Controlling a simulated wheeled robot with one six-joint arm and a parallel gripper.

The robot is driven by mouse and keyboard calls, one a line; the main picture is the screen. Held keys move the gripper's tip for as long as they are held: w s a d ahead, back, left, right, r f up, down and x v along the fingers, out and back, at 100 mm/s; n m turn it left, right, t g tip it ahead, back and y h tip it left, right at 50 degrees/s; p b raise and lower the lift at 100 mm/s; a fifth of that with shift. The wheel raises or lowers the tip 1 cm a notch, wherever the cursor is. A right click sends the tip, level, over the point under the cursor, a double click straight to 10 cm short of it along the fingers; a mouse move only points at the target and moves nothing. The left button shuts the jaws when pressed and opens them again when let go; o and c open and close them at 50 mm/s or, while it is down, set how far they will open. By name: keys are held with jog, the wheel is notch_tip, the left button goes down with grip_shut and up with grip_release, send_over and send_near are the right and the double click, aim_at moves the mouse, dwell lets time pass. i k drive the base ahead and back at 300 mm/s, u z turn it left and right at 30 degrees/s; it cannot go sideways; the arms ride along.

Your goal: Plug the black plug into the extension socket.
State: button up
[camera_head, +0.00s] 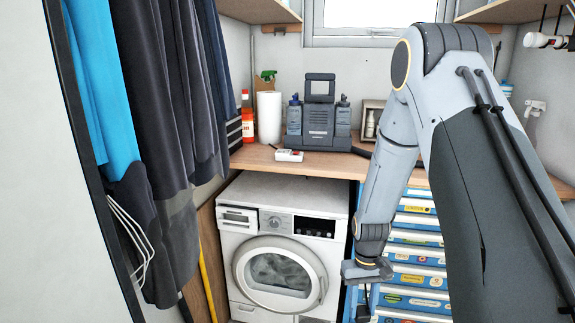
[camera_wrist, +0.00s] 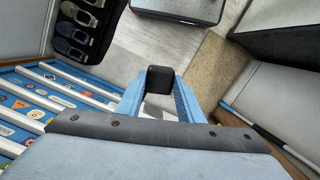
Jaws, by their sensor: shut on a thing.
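My gripper (camera_wrist: 158,98) is shut on the black plug (camera_wrist: 160,78), a small dark block between the tips of its blue fingers in the wrist view. In the head view my gripper (camera_head: 365,296) hangs low in front of the blue tool chest, right of the washing machine. My gripper is lower than the counter and apart from that block.
The wooden counter (camera_head: 335,165) holds a grey tool caddy (camera_head: 318,122), a paper roll (camera_head: 268,117) and bottles. The washing machine (camera_head: 280,250) stands below. The blue tool chest (camera_head: 418,255) has stickered drawers. Clothes (camera_head: 165,90) hang at left. Grey floor (camera_wrist: 185,45) shows in the wrist view.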

aim_at(282, 156)
jog(key=u, duration=0.45)
jog(key=i, duration=0.85)
jog(key=z, duration=0.05)
